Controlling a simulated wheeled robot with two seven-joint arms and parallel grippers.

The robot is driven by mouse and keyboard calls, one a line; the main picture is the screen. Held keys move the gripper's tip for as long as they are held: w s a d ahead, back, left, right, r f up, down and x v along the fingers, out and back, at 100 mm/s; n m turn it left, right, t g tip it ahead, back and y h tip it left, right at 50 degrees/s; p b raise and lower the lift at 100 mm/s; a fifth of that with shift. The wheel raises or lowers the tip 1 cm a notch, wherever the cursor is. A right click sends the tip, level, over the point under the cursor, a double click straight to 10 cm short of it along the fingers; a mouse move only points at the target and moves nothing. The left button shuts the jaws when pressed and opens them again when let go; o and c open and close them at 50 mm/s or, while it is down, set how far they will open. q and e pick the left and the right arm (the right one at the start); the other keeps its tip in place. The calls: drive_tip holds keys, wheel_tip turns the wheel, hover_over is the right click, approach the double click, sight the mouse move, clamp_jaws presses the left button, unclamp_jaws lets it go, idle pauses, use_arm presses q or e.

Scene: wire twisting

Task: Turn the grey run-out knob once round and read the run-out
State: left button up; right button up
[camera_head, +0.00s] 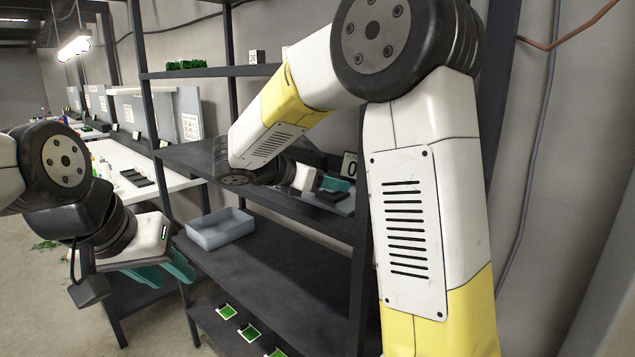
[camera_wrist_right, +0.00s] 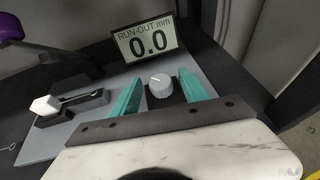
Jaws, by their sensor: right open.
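The grey run-out knob (camera_wrist_right: 160,86) is round with a light pointer mark and sits on a dark block, in the right wrist view. My right gripper (camera_wrist_right: 160,95) is open, with one teal finger on each side of the knob; I cannot tell whether they touch it. The display (camera_wrist_right: 147,42) behind the knob reads "RUN-OUT mm 0.0". In the head view my right gripper (camera_head: 333,187) is at the shelf, and the knob is hidden there. My left gripper (camera_head: 168,272) hangs at the left, its teal fingers apart and seemingly empty.
A grey board (camera_wrist_right: 105,82) carries a dark fixture (camera_wrist_right: 82,106) with a white hexagonal piece (camera_wrist_right: 44,105). A purple object (camera_wrist_right: 10,27) is partly in view. A grey tray (camera_head: 219,230) stands on the lower shelf (camera_head: 285,275), beside bare space. Shelf posts stand near my right arm.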

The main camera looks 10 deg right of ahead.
clamp_jaws()
drive_tip(key=shift+m+g, duration=0.3)
drive_tip(key=m+g, duration=0.1)
drive_tip(key=m+g+h, duration=0.1)
drive_tip(key=m+g, duration=0.1)
drive_tip(key=shift+w+a+g+h, duration=0.15)
drive_tip(key=shift+w+g+h, duration=0.15)
drive_tip(key=shift+g, duration=0.1)
drive_tip(key=m+g, duration=0.3)
drive_tip(key=g, duration=0.1)
drive_tip(key=m+g, duration=0.2)
drive_tip(key=shift+w+m, duration=0.25)
drive_tip(key=shift+m, duration=0.05)
unclamp_jaws()
drive_tip(key=shift+g, duration=0.3)
